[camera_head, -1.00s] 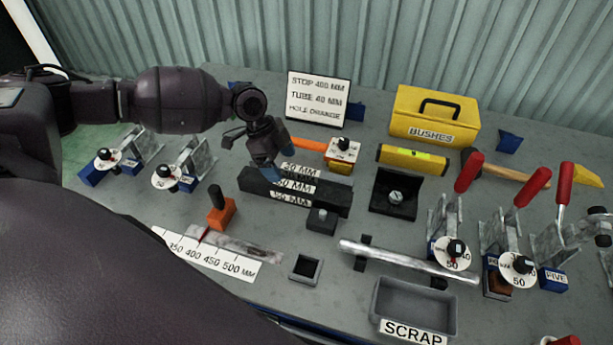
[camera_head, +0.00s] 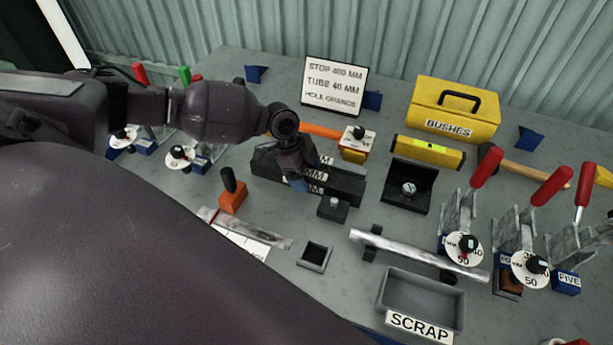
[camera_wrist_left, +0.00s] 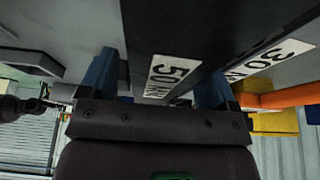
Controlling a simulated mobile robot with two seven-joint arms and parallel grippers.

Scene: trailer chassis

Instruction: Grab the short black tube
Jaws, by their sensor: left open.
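Black bars (camera_head: 345,187) with white millimetre labels lie side by side mid-table. The labels show as 50 and 30 in the left wrist view, where a dark bar (camera_wrist_left: 185,25) fills the middle. My left gripper (camera_head: 298,183) is over the bars, pointing down and covering part of their labels. In the left wrist view its blue fingers (camera_wrist_left: 158,82) are apart, with the 50-labelled bar showing between them. I cannot tell whether they touch it. A short, dark, square open-topped piece (camera_head: 314,256) stands in front of the bars. I cannot tell which piece is the short black tube. My right gripper is not in view.
A small dark block (camera_head: 333,208) sits in front of the bars. A black angle bracket (camera_head: 407,187) and a yellow level (camera_head: 428,152) are to the right. A silver tube (camera_head: 420,255) lies near the grey scrap tray (camera_head: 425,299). An orange block (camera_head: 232,200) is left.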

